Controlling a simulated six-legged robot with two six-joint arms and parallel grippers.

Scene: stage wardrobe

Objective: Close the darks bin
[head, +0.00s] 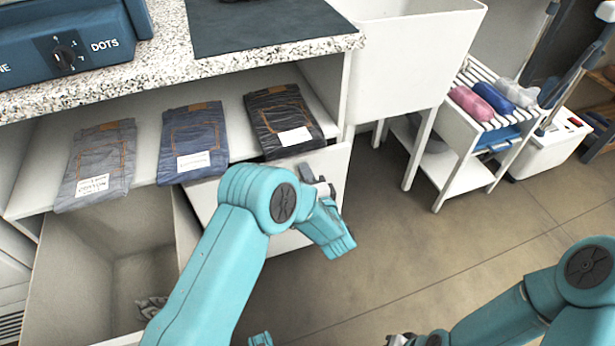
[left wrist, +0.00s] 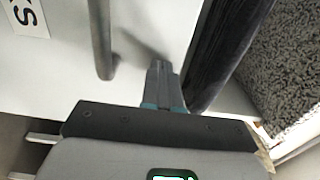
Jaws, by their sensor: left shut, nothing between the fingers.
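The darks bin's white front panel (head: 334,164) is below the black folded jeans (head: 284,118). In the left wrist view its panel (left wrist: 60,75) carries a label ending in "KS" (left wrist: 30,17) and a grey bar handle (left wrist: 100,40). How far it stands out is hard to tell. My left gripper (head: 322,188) is at this panel, partly hidden by my wrist; in the left wrist view its fingers (left wrist: 161,72) are shut and empty, beside the handle and near the dark jeans. I cannot tell whether they touch the panel. My right gripper (head: 400,341) barely shows at the bottom edge.
An open bin (head: 100,265) with a little cloth inside stands at the left. Grey jeans (head: 100,163) and blue jeans (head: 193,143) lie on the shelf. The floor (head: 450,240) between is clear.

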